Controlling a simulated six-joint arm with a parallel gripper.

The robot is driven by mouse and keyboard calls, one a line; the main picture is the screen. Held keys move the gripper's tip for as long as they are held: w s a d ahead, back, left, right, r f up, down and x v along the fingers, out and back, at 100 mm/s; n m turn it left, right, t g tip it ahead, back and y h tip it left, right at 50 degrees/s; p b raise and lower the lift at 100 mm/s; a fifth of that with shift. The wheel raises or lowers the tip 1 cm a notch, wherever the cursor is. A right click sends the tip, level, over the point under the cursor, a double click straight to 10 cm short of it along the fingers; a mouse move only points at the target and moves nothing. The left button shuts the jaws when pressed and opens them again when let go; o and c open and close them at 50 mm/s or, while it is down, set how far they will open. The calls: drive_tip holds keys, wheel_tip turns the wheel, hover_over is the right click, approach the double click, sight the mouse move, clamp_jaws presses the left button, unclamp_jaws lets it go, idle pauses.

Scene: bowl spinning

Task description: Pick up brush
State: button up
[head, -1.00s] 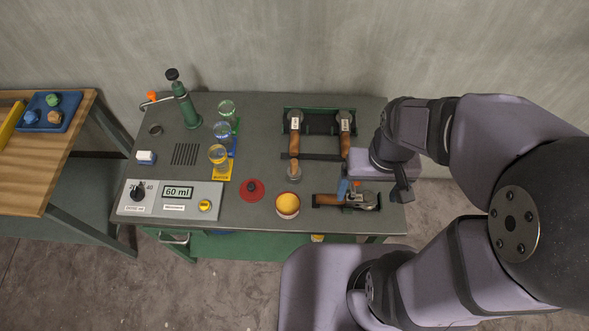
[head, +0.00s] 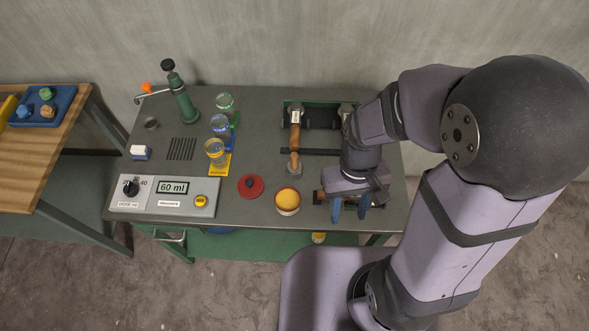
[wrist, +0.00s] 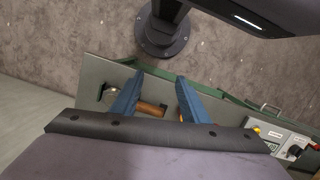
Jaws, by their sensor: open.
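My gripper (head: 349,214) is open, its two blue fingers pointing down over the front right of the grey worktable. I cannot tell for certain which is the brush.
A green rack (head: 322,106) with wood-handled tools is behind my gripper. A yellow-topped cup (head: 287,201) and a red disc (head: 250,186) stand to the left.

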drive_tip(key=w+a+f+n+b, duration=0.1)
drive_tip(key=w+a+f+b, duration=0.1)
drive_tip(key=w+a+f, duration=0.35)
drive_tip(key=n+t+b, duration=0.2)
hover_over(294, 155)
drive_tip(key=shift+w+a, duration=0.15)
drive_tip(key=shift+w, duration=0.2)
drive_tip(key=shift+s, duration=0.2)
drive_tip(key=shift+f+p, duration=0.4)
drive_tip(key=shift+p, duration=0.15)
drive_tip(key=shift+f, duration=0.65)
drive_tip(key=shift+s+d+f+p, duration=0.2)
drive_tip(key=shift+f+p, duration=0.45)
drive_tip(key=shift+p, duration=0.2)
drive_tip(key=shift+f+p, duration=0.7)
drive_tip(key=shift+f, duration=1.25)
